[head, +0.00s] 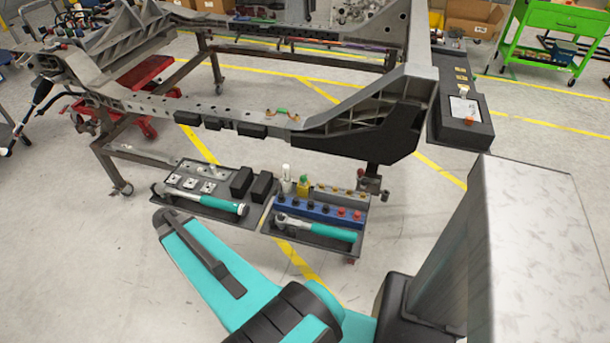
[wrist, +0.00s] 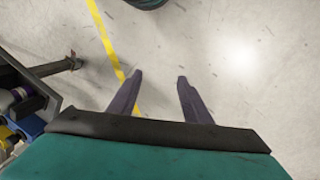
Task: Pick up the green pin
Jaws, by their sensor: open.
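A small green piece (head: 281,110) with orange ends lies on top of the near rail of the grey chassis (head: 230,108) in the head view. It may be the green pin, but it is too small to be sure. My gripper (wrist: 159,78) shows in the wrist view with its two dark fingers apart and nothing between them. It points at bare floor, away from the chassis rail. In the head view my teal arm lies low in front of the tool trays, and the fingers cannot be made out there. No green pin shows in the wrist view.
Two trays with tools stand below the rail: a left tray (head: 222,214) and a right tray (head: 340,246) with a blue socket holder (head: 319,211). A black box (head: 462,130) sits at the chassis's right end. A green cart (head: 552,18) stands far back. The front floor is clear.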

